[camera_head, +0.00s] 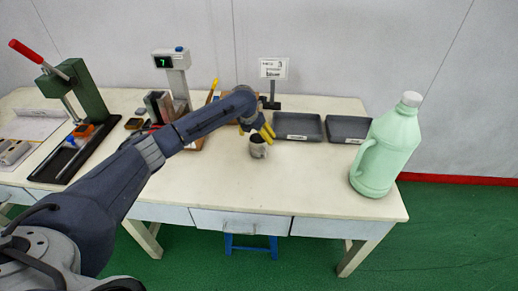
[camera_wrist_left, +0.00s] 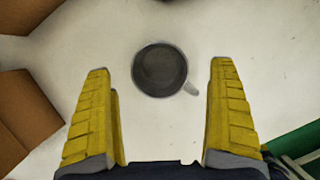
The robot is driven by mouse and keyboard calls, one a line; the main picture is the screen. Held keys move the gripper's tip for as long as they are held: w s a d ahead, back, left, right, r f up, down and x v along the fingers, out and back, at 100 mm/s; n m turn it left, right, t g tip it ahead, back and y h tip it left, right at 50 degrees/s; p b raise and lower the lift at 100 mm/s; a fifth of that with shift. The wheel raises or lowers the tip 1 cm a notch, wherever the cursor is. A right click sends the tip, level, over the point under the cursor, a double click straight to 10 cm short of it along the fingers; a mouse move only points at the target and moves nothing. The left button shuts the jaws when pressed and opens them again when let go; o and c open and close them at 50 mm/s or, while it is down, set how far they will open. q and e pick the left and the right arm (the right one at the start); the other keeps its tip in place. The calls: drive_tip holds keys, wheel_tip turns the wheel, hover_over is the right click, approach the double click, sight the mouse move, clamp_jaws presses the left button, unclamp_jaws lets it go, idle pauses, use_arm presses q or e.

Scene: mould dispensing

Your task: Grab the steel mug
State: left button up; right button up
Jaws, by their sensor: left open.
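The steel mug (camera_head: 258,148) stands upright on the table just below my left gripper in the head view. In the left wrist view the mug (camera_wrist_left: 160,70) shows from above as a dark round opening, with its handle pointing to the lower right. My left gripper (camera_head: 268,132) has yellow fingers and is open and empty. In the left wrist view its fingertips (camera_wrist_left: 159,66) lie to either side of the mug's lower edge, with the mug centred between them in width. I cannot tell the remaining height gap. My right gripper is not in view.
Two dark trays (camera_head: 298,136) (camera_head: 349,139) lie behind and right of the mug. A large green jug (camera_head: 386,150) stands at the table's right. A green press (camera_head: 86,90) and a display stand (camera_head: 175,68) are at the left. The table (camera_head: 300,188) in front of the mug is clear.

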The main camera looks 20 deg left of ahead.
use_arm(q)
drive_tip(key=shift+x, duration=3.45)
drive_tip(key=shift+s, duration=0.2)
drive_tip(key=shift+c, duration=0.3)
drive_tip(key=c, duration=1.3)
